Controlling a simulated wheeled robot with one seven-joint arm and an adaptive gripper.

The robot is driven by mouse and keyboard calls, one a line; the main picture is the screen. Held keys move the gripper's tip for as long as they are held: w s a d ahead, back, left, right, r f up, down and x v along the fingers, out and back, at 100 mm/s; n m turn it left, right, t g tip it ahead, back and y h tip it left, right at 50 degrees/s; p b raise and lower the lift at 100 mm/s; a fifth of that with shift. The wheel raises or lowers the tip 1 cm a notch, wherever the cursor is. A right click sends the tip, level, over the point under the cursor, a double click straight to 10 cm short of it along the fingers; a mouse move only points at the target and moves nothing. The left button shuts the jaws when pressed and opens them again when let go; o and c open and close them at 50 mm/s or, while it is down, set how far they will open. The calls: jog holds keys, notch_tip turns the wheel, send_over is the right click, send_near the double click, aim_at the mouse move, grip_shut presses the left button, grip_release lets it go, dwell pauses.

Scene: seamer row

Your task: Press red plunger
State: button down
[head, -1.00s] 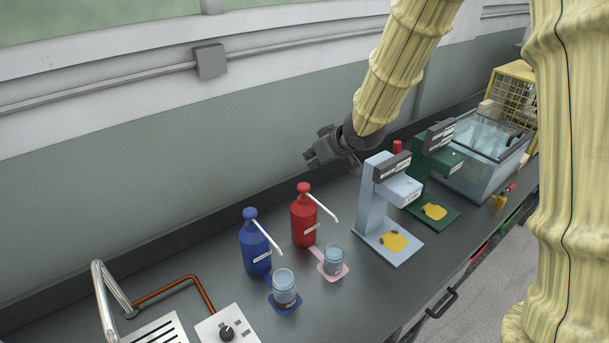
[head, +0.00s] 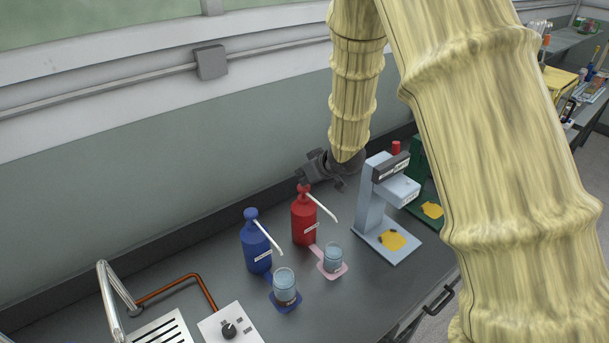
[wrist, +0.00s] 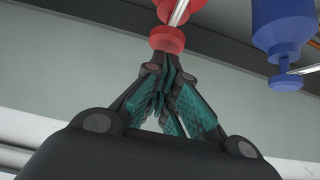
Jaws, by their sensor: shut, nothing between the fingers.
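The red pump bottle (head: 304,222) stands upright on the dark counter, with its red plunger (head: 304,188) on top and a white spout pointing right. My gripper (head: 304,179) is shut and empty, right above the plunger in the head view. In the wrist view, which looks upside down, the closed fingertips (wrist: 163,62) are at the top face of the red plunger head (wrist: 167,38). I cannot tell whether they touch it.
A blue pump bottle (head: 256,246) stands close on the left. Glass cups (head: 333,257) sit on small pads under both spouts. A light blue press stand (head: 369,205) is close on the right, with a green one (head: 421,185) beyond. The wall runs behind.

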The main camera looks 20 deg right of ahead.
jog(key=shift+f, duration=0.25)
jog(key=shift+s+f+b, duration=0.1)
jog(key=shift+f+b, duration=0.45)
jog(key=shift+f, duration=0.55)
notch_tip(320, 180, up, 5)
jog(key=p, duration=0.4)
jog(key=shift+f, duration=0.2)
jog(key=shift+s+d+b, duration=0.1)
jog(key=shift+s+b, duration=0.05)
jog(key=shift+b, duration=0.35)
jog(key=shift+s+d+r, duration=0.1)
jog(key=shift+s+r, duration=0.15)
jog(key=b+v, duration=0.2)
jog(key=v, duration=0.6)
jog(key=shift+s+r+b, duration=0.2)
jog(key=shift+b, duration=0.1)
jog(key=shift+r, duration=0.1)
